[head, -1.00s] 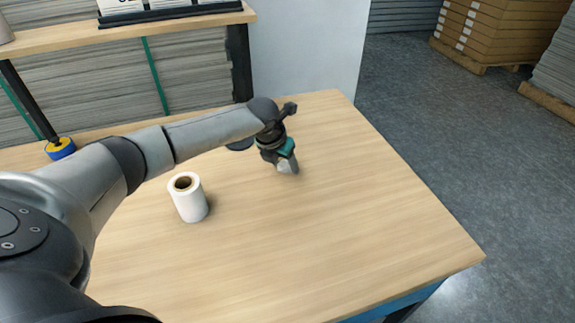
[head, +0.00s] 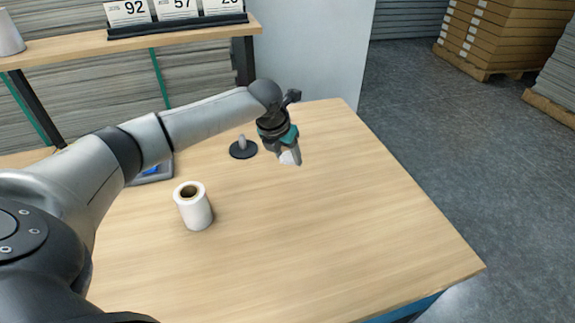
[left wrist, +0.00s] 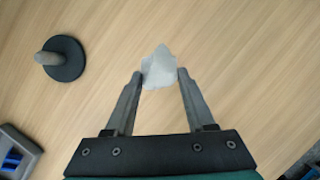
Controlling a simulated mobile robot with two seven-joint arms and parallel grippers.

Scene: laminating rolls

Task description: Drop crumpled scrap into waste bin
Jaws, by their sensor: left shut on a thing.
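The crumpled scrap is a small whitish lump (left wrist: 159,69) between the fingertips of my left gripper (left wrist: 160,80) in the left wrist view. In the head view the left gripper (head: 290,161) is shut on the scrap (head: 287,158) over the back part of the table, with the fingers pointing down. It looks raised above the table top. No waste bin shows in any view. My right gripper is not in view.
A white roll (head: 194,206) stands on the wooden table (head: 330,240). A dark round base with a grey peg (head: 243,149) is left of the gripper. A grey tray with blue contents (head: 152,171) is partly behind my arm. The table's right side is clear.

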